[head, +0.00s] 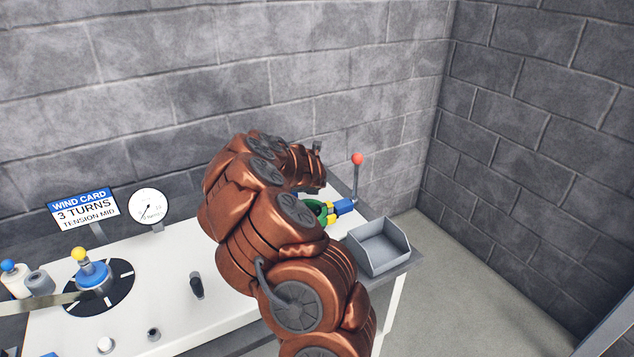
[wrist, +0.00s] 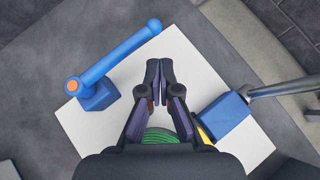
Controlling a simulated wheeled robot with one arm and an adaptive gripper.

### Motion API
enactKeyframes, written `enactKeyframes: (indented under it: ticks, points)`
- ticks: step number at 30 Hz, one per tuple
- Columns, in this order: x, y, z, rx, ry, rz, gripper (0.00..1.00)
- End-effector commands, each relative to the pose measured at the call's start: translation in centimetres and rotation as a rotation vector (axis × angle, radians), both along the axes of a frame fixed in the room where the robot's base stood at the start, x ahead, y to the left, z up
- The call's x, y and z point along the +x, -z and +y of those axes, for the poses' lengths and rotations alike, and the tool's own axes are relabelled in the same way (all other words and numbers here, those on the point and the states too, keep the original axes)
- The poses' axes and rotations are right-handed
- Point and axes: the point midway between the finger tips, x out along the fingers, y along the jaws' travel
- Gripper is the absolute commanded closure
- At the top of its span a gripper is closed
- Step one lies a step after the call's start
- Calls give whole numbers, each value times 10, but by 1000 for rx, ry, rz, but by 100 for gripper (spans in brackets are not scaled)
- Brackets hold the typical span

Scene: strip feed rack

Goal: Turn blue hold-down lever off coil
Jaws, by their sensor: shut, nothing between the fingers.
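The blue hold-down lever (wrist: 120,56) is at the upper left in the wrist view. It pivots at an orange cap (wrist: 72,86) on a blue post, and its arm runs to the upper right. The green coil (wrist: 160,136) shows partly below my fingers; the visible part has no lever over it. The coil also shows in the head view (head: 318,211), partly behind my arm. My gripper (wrist: 159,72) is shut and empty, to the right of the lever and apart from it in the picture. In the head view my arm hides the lever and most of the gripper.
A blue block (wrist: 223,115) with a metal rod is right of my fingers; the head view shows a red-knobbed lever (head: 357,160) there. A grey tray (head: 378,246) sits at the table's right corner. A dial (head: 149,206) and wind card (head: 84,208) stand left.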

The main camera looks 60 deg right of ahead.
Motion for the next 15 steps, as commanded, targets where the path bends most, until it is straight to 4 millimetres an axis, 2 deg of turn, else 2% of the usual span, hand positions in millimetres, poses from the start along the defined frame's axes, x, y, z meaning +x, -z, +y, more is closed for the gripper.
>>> enactKeyframes:
  ticks: [1, 6, 15]
  points:
    - [-2, 6, 3, -3, 0, 1, 100]
    - [-8, 9, 17, -4, -10, 0, 100]
    - [-39, -22, 29, -5, -1, -2, 100]
